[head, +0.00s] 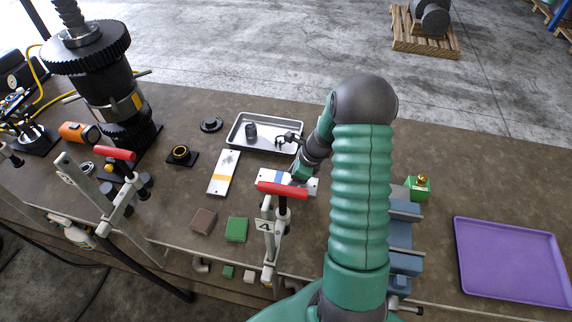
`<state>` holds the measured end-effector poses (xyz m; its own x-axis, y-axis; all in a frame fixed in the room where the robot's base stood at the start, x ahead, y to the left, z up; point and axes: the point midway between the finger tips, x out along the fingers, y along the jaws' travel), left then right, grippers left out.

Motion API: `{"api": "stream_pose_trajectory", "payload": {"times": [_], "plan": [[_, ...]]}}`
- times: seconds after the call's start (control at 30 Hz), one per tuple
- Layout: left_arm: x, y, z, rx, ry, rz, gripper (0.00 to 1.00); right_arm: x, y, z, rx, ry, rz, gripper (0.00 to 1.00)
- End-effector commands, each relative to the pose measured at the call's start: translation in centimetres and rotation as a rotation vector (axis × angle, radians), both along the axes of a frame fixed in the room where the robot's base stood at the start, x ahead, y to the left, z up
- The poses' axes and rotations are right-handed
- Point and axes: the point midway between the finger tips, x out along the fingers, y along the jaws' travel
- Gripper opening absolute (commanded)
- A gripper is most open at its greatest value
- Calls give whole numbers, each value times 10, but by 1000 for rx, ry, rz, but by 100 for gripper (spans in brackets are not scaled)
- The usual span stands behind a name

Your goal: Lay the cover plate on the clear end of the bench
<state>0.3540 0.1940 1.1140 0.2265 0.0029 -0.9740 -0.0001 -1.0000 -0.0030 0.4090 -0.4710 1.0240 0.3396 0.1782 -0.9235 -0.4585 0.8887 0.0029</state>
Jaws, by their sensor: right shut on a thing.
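A white plate with a blue stripe (281,178), which I take to be the cover plate, is near the middle of the bench (330,112), behind a red-handled clamp. My right arm reaches over from the front and bends down to it. My right gripper (299,175) is at the plate's right part and shut on it. The fingertips are mostly hidden, and I cannot tell whether the plate touches the bench. A second white plate with an orange mark (222,174) lies to the left. My left gripper is not in view.
A metal tray (235,137) holds a grey cylinder. Red-handled clamps (283,190) stand along the front edge. A gear shaft (110,85) stands at left. Blue blocks (402,235), a green block with a brass fitting (418,188) and a purple tray (512,262) are at right. The back right is clear.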

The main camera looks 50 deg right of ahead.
Motion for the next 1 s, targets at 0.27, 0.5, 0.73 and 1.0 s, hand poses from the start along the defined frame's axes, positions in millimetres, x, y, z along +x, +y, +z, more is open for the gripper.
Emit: {"api": "stream_pose_trajectory", "payload": {"times": [0.27, 0.5, 0.73, 1.0], "plan": [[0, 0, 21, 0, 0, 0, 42, 40, -35, -1, -1, -2, 1, 0], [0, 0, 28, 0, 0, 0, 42, 57, -51, -5, -1, -2, 1, 0], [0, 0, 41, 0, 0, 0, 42, 55, -50, -39, 0, -2, 0, 0], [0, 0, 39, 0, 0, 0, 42, 55, -49, -42, 0, -1, 1, 70]]}}
